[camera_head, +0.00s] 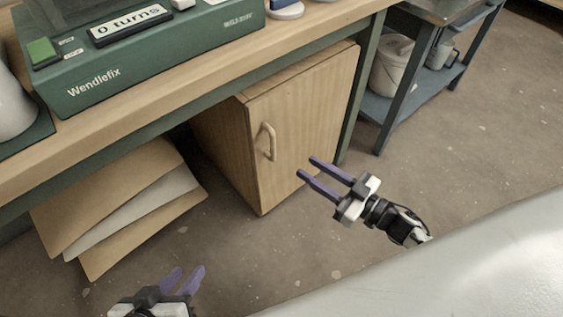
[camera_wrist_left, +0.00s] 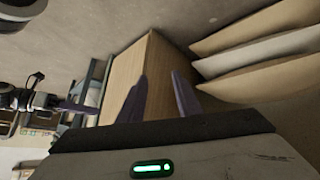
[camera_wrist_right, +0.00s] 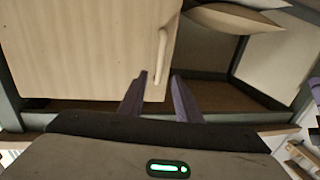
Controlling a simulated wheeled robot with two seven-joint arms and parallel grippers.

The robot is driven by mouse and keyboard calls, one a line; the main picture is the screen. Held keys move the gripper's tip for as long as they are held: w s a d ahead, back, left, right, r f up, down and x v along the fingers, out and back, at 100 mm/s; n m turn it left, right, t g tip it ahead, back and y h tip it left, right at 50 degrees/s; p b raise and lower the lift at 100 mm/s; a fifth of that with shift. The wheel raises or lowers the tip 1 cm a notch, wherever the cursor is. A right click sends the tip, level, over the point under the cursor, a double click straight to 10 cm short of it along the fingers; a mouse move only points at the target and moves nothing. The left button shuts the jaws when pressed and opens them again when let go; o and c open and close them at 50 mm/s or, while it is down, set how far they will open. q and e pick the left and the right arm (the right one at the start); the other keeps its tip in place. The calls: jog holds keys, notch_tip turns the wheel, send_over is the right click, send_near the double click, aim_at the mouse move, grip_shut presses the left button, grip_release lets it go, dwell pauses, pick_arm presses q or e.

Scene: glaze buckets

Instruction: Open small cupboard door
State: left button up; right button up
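The small wooden cupboard (camera_head: 235,130) stands under the bench. Its door (camera_head: 305,120) appears shut and has a pale curved handle (camera_head: 268,142) near its left edge. In the right wrist view the handle (camera_wrist_right: 161,50) is beyond the fingertips. My right gripper (camera_head: 308,168) is open and empty, in front of the door and to the right of the handle, apart from it. My left gripper (camera_head: 185,274) is open and empty, low at the front left, away from the cupboard. The left wrist view shows the cupboard's side (camera_wrist_left: 140,70) beyond its fingers.
Leaning boards or sheets (camera_head: 120,215) stand under the bench to the left of the cupboard. The bench top (camera_head: 215,72) overhangs it and bears a green Wendlefix box (camera_head: 160,60). A blue shelf trolley (camera_head: 385,110) with a white bucket (camera_head: 390,68) stands at right. Floor before the door is clear.

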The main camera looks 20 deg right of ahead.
aim_at(275, 147)
jog(key=b+x, duration=0.2)
jog(key=x, duration=0.8)
jog(key=shift+w+a, duration=0.1)
jog(key=shift+a, duration=0.05)
grip_shut()
